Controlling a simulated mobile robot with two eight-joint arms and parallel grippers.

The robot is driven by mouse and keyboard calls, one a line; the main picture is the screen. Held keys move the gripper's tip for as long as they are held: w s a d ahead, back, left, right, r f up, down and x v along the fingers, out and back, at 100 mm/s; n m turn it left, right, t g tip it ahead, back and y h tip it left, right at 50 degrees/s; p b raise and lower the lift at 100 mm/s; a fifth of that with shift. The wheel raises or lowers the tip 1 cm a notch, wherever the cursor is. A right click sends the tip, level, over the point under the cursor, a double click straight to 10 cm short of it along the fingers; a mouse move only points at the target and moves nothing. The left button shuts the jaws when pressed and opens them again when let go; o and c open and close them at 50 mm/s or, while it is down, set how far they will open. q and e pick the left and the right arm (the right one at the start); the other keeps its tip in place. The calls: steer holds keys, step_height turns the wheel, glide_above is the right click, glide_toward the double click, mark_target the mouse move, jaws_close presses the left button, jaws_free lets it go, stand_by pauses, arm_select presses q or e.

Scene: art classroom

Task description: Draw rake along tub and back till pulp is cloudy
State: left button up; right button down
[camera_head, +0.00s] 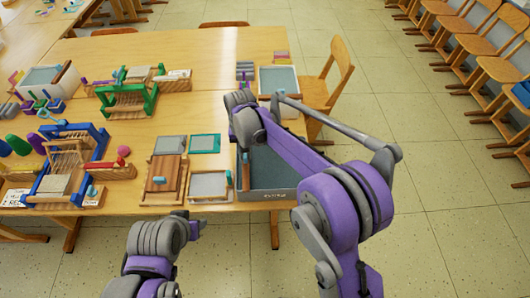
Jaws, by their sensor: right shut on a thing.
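The grey tub (268,194) stands at the table's near right corner, with grey-blue pulp (272,168) in it. My right gripper (243,146) is over the tub's left side, pointing down, largely hidden by its own wrist. The rake's head is not visible. My right forearm covers the tub's far and right parts. My left arm is low in front of the table, and its gripper (195,228) is too unclear to read.
Left of the tub lie a grey-topped board (209,184), a wooden press (163,180) and a green-edged sheet (204,143). A blue loom (64,165) and a green loom (127,96) stand further left. A second tub (279,79) and a chair (328,85) are beyond.

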steer(key=shift+a, duration=1.1)
steer(key=c, duration=0.8)
jaws_free()
steer(key=shift+a, duration=0.2)
steer(key=shift+c, duration=0.2)
steer(key=shift+d, duration=0.1)
step_height(320, 180, up, 11)
